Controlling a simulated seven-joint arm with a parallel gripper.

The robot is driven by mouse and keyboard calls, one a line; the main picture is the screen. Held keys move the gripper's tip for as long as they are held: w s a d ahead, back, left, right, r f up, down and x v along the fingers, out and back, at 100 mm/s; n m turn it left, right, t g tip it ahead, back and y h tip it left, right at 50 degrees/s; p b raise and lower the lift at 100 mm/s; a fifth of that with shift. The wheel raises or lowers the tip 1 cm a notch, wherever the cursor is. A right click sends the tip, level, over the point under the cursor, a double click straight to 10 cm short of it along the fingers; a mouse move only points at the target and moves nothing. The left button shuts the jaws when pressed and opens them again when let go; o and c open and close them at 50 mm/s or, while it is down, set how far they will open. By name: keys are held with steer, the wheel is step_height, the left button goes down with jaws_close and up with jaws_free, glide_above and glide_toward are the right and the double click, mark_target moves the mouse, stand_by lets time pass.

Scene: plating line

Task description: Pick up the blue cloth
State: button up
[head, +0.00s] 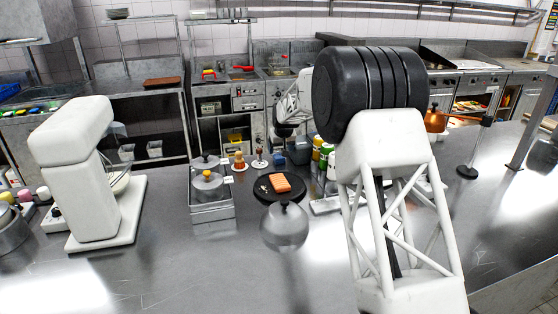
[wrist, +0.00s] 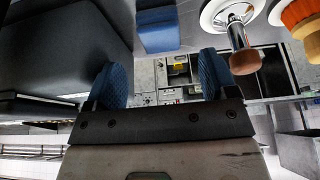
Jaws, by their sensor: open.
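The blue cloth (head: 279,160) is a small, folded-looking blue block on the steel counter, behind the black round board. It shows in the wrist view (wrist: 157,28) at the top centre, beyond my fingertips and between their lines. My gripper (wrist: 164,75) is open, with two blue-padded fingers apart and nothing between them. In the head view my gripper (head: 284,129) is behind my large black arm joint, above and near the cloth; its fingertips are hard to make out. The cloth and fingers look apart.
Next to the cloth, a wooden-handled metal tool (wrist: 240,45) stands on a white saucer (wrist: 213,18). An orange block (head: 281,183) lies on the black board (head: 267,198). Bottles (head: 326,156) stand right of the cloth; a glass dome (head: 285,230) is in front.

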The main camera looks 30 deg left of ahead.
mark_target(279, 156)
steer(key=shift+f, duration=0.15)
steer(key=shift+x, duration=2.45)
steer(key=shift+c, duration=0.3)
steer(key=c, duration=0.9)
